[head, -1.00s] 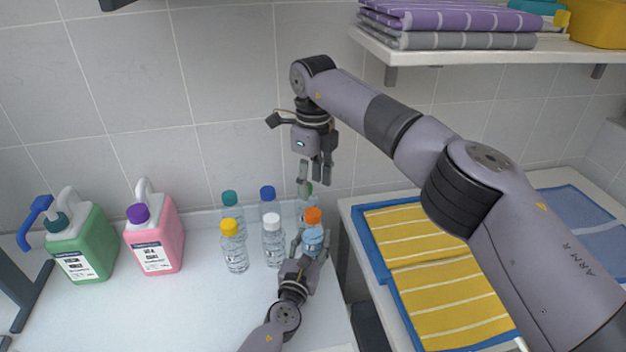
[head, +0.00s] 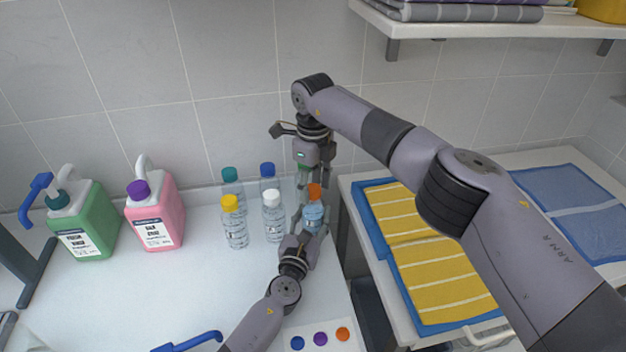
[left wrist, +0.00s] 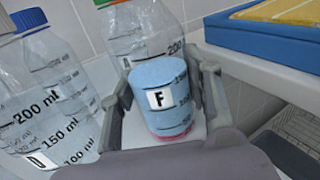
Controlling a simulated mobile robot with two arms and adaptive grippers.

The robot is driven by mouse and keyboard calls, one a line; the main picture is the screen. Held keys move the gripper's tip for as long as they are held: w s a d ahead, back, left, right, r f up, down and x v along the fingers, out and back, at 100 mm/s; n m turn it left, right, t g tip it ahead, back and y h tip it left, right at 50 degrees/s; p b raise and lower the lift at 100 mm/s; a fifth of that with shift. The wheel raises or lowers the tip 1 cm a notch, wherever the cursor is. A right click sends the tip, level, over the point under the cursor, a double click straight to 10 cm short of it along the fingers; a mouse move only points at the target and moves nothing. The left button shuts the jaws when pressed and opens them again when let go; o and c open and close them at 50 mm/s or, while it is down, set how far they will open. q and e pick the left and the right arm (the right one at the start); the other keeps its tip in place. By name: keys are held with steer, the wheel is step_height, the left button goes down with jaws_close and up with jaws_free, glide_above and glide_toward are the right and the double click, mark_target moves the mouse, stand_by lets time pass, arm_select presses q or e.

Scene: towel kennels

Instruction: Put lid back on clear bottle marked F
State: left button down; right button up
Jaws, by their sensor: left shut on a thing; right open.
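The bottle marked F (left wrist: 166,90) holds light blue liquid and stands between my left fingers in the left wrist view. In the head view it is the blue bottle (head: 313,215) at the right of the bottle group. My left gripper (head: 312,222) is shut on its body. The orange lid (head: 315,190) shows at its top; whether it is seated cannot be told. My right gripper (head: 313,185) is open, pointing down, with its fingertips on either side of the lid. Whether they touch it cannot be told.
Bottles with yellow (head: 235,222), white (head: 273,216), teal (head: 230,176) and blue (head: 267,170) caps stand close at left. Green (head: 90,222) and pink (head: 158,216) jugs stand farther left. A white card (head: 310,347) bears blue, purple and orange discs. Yellow towels (head: 440,260) lie at right.

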steer(key=shift+c, duration=0.5)
jaws_close()
steer(key=shift+m, duration=0.8)
steer(key=shift+o, duration=1.2)
jaws_free()
steer(key=shift+r, duration=0.1)
arm_select(q)
steer(key=c, duration=0.8)
jaws_free()
arm_select(e)
step_height(320, 180, up, 12)
arm_select(q)
steer(key=shift+o, duration=0.2)
